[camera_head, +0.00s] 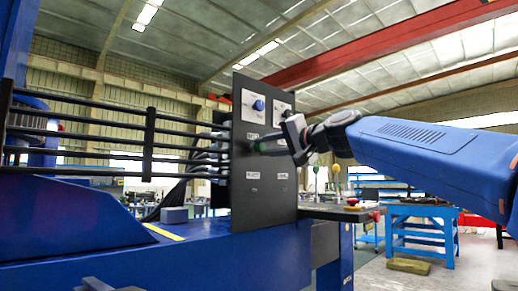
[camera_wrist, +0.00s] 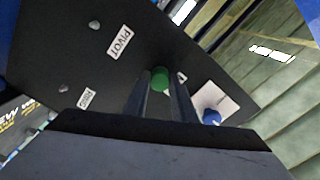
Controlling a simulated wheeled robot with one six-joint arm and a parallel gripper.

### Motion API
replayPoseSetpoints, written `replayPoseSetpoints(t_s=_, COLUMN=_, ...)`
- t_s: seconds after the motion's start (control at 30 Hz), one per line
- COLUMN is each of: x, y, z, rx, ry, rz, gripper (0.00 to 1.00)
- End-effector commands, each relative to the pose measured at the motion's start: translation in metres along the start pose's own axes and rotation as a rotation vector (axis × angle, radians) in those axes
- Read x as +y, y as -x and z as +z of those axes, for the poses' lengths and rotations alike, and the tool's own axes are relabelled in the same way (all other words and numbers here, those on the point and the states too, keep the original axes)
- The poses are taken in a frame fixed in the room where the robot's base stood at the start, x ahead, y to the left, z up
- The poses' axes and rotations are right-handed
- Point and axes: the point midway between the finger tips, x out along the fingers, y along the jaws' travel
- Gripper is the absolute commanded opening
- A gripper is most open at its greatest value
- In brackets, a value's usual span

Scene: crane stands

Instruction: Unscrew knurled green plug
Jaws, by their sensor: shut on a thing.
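The green plug (camera_wrist: 160,77) sits on the black panel (camera_wrist: 60,45) and shows between my two fingertips in the wrist view. In the head view it is a small green spot (camera_head: 257,147) at the panel face, mostly hidden by the fingers. My gripper (camera_head: 268,141) reaches the panel from the right and is shut on the plug. The fingers (camera_wrist: 160,95) lie on both sides of the plug in the wrist view. The plug's knurling is too small to make out.
A blue knob (camera_head: 258,105) on a white plate is above the plug; it also shows in the wrist view (camera_wrist: 211,117). A PIVOT label (camera_wrist: 119,42) is near the plug. A blue table (camera_head: 420,212) stands at the right.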

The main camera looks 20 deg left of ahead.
Motion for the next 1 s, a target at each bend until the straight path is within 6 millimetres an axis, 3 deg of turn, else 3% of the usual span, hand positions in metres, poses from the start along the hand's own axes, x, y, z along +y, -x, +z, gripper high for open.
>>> replayPoseSetpoints(t_s=0.43, x=-0.0001, y=0.0006, z=0.0001, rx=-0.001, ry=0.388, rz=0.000, gripper=0.00)
replayPoseSetpoints(t_s=0.87, x=0.0000, y=0.0006, z=0.0001, rx=-0.001, ry=0.447, rz=0.000, gripper=0.00)
replayPoseSetpoints(t_s=1.0, x=0.0001, y=0.0006, z=0.0002, rx=-0.001, ry=0.538, rz=0.000, gripper=0.00)
